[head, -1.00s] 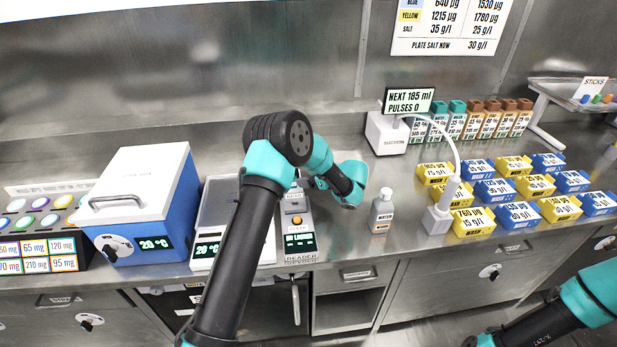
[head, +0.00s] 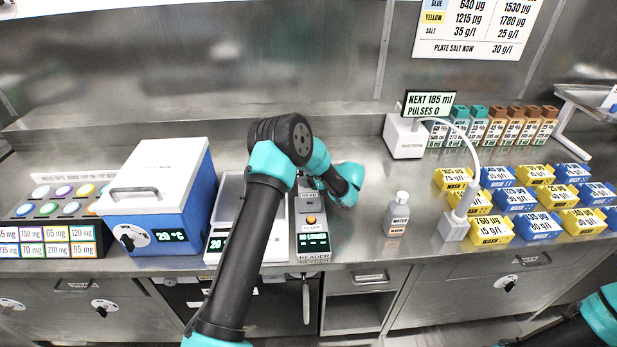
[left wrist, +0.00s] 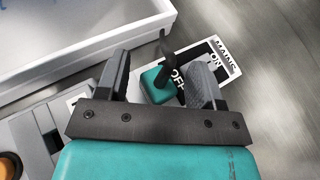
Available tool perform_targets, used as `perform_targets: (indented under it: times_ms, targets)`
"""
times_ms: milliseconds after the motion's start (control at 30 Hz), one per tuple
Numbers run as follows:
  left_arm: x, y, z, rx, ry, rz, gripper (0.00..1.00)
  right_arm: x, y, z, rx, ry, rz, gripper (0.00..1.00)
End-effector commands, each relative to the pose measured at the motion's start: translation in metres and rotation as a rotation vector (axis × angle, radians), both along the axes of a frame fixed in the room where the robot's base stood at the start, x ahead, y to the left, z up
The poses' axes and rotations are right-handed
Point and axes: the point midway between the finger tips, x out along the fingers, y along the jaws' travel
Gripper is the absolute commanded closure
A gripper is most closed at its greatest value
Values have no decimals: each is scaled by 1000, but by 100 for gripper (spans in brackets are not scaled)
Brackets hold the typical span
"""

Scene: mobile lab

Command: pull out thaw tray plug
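In the left wrist view, a teal block with a black stem (left wrist: 158,85), apparently the plug, stands on a card marked MAINS, ON and OFF (left wrist: 222,62). My left gripper (left wrist: 162,84) is open, with one finger on each side of the block; I cannot tell whether they touch it. In the head view my left gripper (head: 346,185) reaches down behind the reader, and its fingers are hidden. The pale tray with a 20 display (head: 224,212), apparently the thaw tray, is partly hidden by my left arm. My right gripper is out of view.
The reader (head: 313,240) with an orange button stands right of the tray. A blue box with a white lid (head: 160,190) is on the left. A water bottle (head: 397,215) stands to the right, before a dispenser (head: 405,138) and blue and yellow blocks (head: 536,173). Bare bench surrounds the bottle.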

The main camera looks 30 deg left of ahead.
Motion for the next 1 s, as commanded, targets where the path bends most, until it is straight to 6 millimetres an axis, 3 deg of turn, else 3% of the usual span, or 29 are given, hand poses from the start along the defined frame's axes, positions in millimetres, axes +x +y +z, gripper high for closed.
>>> perform_targets:
  times_ms: [433,1000]
  targets:
    - [0,0,0,0,0,0,82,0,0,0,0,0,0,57]
    - [0,0,7,1,0,1,82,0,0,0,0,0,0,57]
